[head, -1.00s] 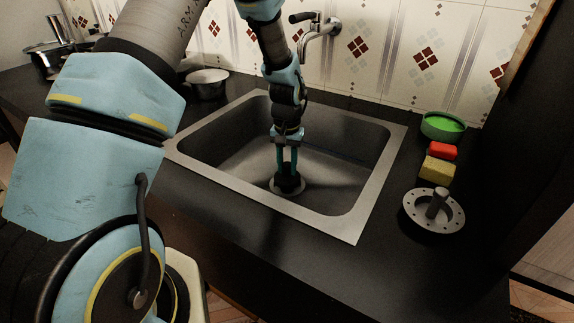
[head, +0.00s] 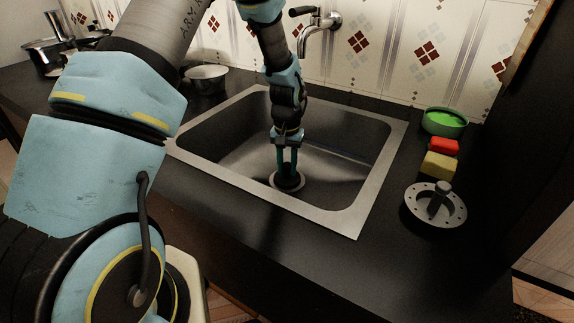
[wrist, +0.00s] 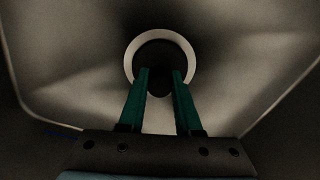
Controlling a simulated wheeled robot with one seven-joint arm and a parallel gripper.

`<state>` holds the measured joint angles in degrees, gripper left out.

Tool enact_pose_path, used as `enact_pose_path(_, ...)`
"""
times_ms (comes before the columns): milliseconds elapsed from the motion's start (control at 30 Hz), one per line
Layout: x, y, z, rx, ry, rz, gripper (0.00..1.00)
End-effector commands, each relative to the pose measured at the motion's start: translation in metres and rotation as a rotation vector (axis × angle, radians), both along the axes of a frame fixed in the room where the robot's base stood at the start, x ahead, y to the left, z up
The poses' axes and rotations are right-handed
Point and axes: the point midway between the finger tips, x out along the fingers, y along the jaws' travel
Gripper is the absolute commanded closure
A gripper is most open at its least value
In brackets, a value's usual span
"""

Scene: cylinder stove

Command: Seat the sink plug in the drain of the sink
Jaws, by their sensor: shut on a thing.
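The sink (head: 366,190) is a dark basin with a light metal rim set in the black counter. My gripper (head: 287,170) points straight down into it, its teal fingers shut on the black sink plug (head: 289,180). In the wrist view the drain ring (wrist: 188,52) encircles the dark plug (wrist: 158,53) between my fingertips (wrist: 160,74). The plug looks roughly centred and upright. Its underside is hidden, so I cannot tell how deep it sits in the opening.
A perforated metal strainer (head: 455,212) with a knob lies right of the sink. Behind it are a yellow sponge (head: 438,166), a red block (head: 444,146) and a green bowl (head: 444,122). The faucet (head: 318,30) is behind my arm; a metal bowl (head: 206,78) stands back left.

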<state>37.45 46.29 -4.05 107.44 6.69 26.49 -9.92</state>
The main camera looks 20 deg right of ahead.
Motion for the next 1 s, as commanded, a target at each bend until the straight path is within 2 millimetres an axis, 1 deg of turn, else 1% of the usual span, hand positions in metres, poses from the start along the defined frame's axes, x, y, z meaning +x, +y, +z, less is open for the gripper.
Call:
enact_pose_path(633,0.0,0.0,-0.016,0.0,0.0,0.0,1.0)
enact_pose_path(667,0.0,0.0,-0.015,0.0,0.0,0.0,0.65)
enact_pose_path(933,0.0,0.0,-0.015,0.0,0.0,0.0,0.35)
enact_pose_path(967,0.0,0.0,-0.015,0.0,0.0,0.0,0.32)
enact_pose_path(1000,0.0,0.0,-0.015,0.0,0.0,0.0,0.32)
